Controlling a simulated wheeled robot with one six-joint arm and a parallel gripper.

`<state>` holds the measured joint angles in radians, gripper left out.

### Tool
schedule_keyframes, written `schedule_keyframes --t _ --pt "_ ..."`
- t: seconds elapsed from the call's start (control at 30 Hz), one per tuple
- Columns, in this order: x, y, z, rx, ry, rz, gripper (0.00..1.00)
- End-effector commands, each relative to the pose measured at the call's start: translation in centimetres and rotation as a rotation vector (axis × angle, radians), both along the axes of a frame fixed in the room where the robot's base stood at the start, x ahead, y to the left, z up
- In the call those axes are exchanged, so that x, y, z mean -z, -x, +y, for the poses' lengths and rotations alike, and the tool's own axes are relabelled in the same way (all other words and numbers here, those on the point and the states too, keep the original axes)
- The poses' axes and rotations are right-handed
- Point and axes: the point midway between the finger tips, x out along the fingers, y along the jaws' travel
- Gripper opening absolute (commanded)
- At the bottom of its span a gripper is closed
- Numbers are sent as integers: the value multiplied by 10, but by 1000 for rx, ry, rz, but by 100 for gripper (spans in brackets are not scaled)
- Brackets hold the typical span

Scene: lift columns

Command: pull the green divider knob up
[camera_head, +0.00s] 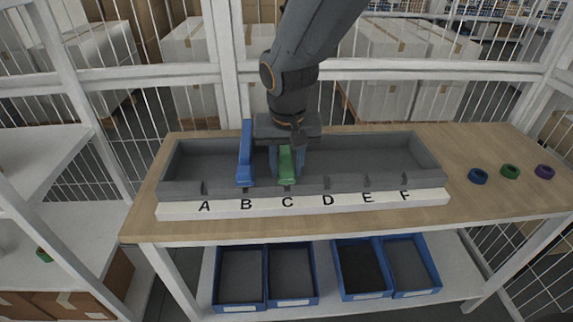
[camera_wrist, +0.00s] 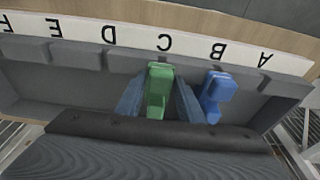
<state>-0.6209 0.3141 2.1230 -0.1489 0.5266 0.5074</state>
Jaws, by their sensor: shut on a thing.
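The green divider knob (camera_head: 287,165) is at the slot labelled C of the grey tray (camera_head: 350,183) on the table. My gripper (camera_head: 287,160) comes down from above and is shut on the green knob. In the wrist view the green knob (camera_wrist: 159,88) sits between the two bluish fingers of my gripper (camera_wrist: 158,98). A blue divider (camera_head: 245,155) stands beside it at slot B; it also shows in the wrist view (camera_wrist: 216,92). The lower part of the green divider is hidden by my fingers and the tray.
A white label strip (camera_head: 300,204) with letters A to F runs along the tray's front. Blue, green and purple rings (camera_head: 510,171) lie on the table (camera_head: 470,205) at right. Blue bins (camera_head: 240,278) stand on the shelf below. Slots D to F are empty.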

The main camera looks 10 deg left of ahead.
Motion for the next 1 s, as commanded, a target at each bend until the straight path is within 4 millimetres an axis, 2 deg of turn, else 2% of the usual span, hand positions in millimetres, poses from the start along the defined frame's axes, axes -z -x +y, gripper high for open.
schedule_keyframes --t 0.17,0.23,0.57,1.0 --pt "-9 -2 2 0 -5 -7 20" --pt "-11 -2 2 0 -5 -8 13" --pt "-18 -1 1 0 -3 -4 14" --pt "-17 -1 1 0 -1 -2 14"
